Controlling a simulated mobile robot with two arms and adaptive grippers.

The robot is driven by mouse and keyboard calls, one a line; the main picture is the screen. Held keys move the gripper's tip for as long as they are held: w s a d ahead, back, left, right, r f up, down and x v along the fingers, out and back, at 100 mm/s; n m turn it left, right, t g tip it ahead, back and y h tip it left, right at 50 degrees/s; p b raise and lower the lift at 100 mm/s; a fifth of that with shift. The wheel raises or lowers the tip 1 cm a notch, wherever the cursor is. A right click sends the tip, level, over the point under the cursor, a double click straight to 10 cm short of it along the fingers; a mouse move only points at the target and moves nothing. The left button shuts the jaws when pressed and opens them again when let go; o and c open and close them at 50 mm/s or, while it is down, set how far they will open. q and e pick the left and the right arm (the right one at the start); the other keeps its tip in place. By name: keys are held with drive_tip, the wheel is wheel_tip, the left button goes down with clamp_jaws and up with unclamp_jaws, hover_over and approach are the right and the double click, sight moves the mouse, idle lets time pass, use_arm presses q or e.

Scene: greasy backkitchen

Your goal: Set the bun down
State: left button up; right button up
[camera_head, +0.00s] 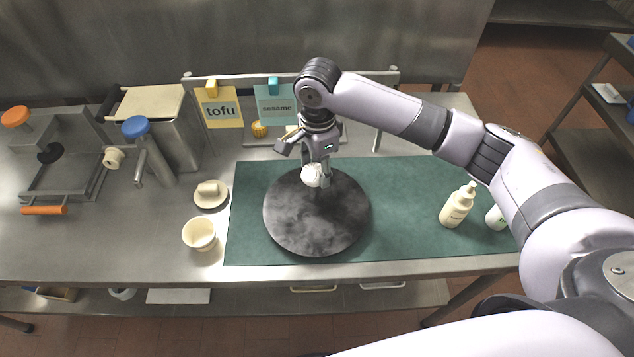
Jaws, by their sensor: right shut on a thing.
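A white bun (312,175) is between the fingers of my right gripper (318,178), which is shut on it. The gripper points down over the upper middle of a round dark grey plate (318,225) with pale smoky marks. I cannot tell whether the bun touches the plate or hangs a little above it. The fingers hide part of the bun. The plate lies on a green mat (400,205) on the steel counter. My left gripper is not in view.
Two cards, "tofu" (221,108) and "sesame" (276,105), hang from a rail behind the plate. A cream cup (200,234) and a small lidded dish (211,196) stand left of the mat. The mat between plate and bottle is clear.

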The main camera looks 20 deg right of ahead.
sight(318, 193)
wheel_tip(318, 193, down, 2)
drive_tip(key=shift+f, duration=0.4)
wheel_tip(318, 193, down, 4)
drive_tip(key=shift+r+p, duration=0.25)
drive_tip(key=shift+p, duration=0.05)
drive_tip(key=shift+f, duration=0.15)
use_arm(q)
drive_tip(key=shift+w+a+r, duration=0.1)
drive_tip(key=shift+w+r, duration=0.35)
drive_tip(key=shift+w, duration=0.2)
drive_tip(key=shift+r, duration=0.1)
use_arm(e)
drive_tip(key=shift+f, duration=0.1)
drive_tip(key=o, duration=1.1)
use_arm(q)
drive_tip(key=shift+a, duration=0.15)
